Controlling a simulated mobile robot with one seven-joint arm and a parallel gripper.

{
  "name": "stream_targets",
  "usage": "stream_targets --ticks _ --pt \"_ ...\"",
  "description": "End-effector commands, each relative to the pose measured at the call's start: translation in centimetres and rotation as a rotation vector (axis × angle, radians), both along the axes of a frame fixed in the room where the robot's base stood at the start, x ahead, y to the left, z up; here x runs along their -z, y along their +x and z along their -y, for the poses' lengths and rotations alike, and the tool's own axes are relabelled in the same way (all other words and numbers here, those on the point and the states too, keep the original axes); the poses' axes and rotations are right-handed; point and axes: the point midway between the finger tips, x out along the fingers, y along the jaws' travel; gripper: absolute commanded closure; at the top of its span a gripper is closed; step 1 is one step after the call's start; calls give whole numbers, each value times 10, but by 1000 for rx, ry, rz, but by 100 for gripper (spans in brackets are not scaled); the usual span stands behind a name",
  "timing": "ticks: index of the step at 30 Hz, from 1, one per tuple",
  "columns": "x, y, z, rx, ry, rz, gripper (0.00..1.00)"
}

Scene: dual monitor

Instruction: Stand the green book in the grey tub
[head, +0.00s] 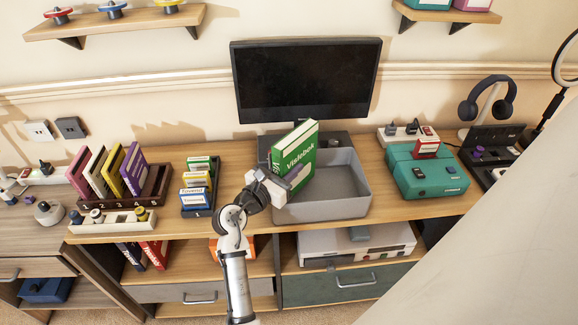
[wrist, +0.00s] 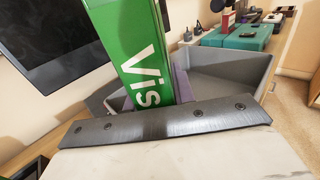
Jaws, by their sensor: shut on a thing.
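The green book (head: 298,155) has a white cover label and stands tilted in my gripper (head: 268,186). My gripper is shut on its lower left part. In the head view the book overlaps the left side of the grey tub (head: 345,208), which sits on the desk below the monitor. The book also shows in the wrist view (wrist: 140,52), with the tub (wrist: 225,75) behind and to the right. I cannot tell whether the book's lower edge touches the tub floor; my gripper hides part of it.
A black monitor (head: 307,82) stands behind the tub. A teal case (head: 425,172) is on the right. A small rack of boxes (head: 198,190) and a brown book rack (head: 150,190) are on the left. The tub's right half looks empty.

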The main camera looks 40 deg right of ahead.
Motion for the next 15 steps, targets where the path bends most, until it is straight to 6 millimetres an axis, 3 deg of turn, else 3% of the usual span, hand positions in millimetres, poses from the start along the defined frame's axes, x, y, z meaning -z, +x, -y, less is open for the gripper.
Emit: stream_targets --ticks 4,5,9,15 --pt "5 0 0 1 4 -5 100" --pt "6 0 0 1 7 -7 71" --pt "8 -1 0 2 8 -8 53" --pt "10 -1 1 3 11 -11 53"
